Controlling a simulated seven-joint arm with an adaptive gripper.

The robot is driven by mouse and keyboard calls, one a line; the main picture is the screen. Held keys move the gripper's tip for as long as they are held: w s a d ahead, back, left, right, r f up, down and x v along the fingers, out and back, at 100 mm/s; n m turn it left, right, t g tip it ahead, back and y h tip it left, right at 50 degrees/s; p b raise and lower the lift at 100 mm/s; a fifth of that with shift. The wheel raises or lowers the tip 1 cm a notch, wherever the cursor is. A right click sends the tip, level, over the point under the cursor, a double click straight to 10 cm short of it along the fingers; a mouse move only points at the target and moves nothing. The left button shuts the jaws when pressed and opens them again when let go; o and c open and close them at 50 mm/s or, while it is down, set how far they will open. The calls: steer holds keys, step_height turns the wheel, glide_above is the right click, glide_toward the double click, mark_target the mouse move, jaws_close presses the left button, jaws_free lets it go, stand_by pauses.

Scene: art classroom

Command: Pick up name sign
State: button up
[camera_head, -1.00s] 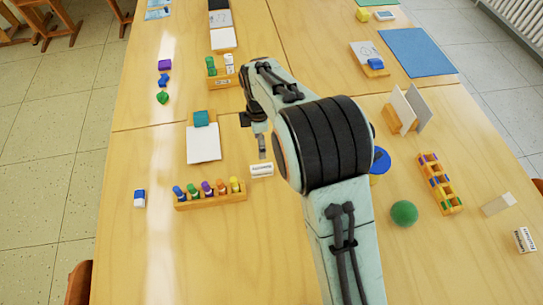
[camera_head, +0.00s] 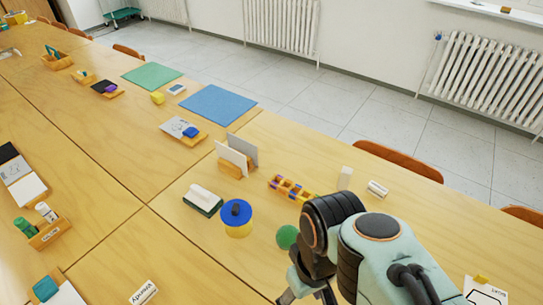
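A small white sign with dark lettering, which seems to read "Wendy" (camera_head: 143,293), stands on the table at the bottom left. A second small white piece with dark marks (camera_head: 378,189) lies near the table's far edge on the right; its lettering is too small to read. My gripper (camera_head: 306,292) is at the bottom, right of the first sign and nearer than the second, apart from both. Its fingertips run into the lower frame edge, so whether it is open or shut is unclear.
A green ball (camera_head: 287,237) is just behind my gripper. A blue-topped round container (camera_head: 237,215), an eraser (camera_head: 203,199), an upright card holder (camera_head: 236,158), a wooden rack (camera_head: 292,189) and a white block (camera_head: 345,178) stand nearby. Table is clear between sign and container.

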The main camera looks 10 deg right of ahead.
steer(key=shift+s+d+f+m, duration=0.2)
steer(key=shift+s+d+m, duration=0.05)
steer(key=shift+s+m, duration=0.3)
steer(key=shift+s+d+f+m, duration=0.2)
steer(key=shift+s+m, duration=0.25)
steer(key=shift+s, duration=0.2)
steer(key=shift+o, duration=0.5)
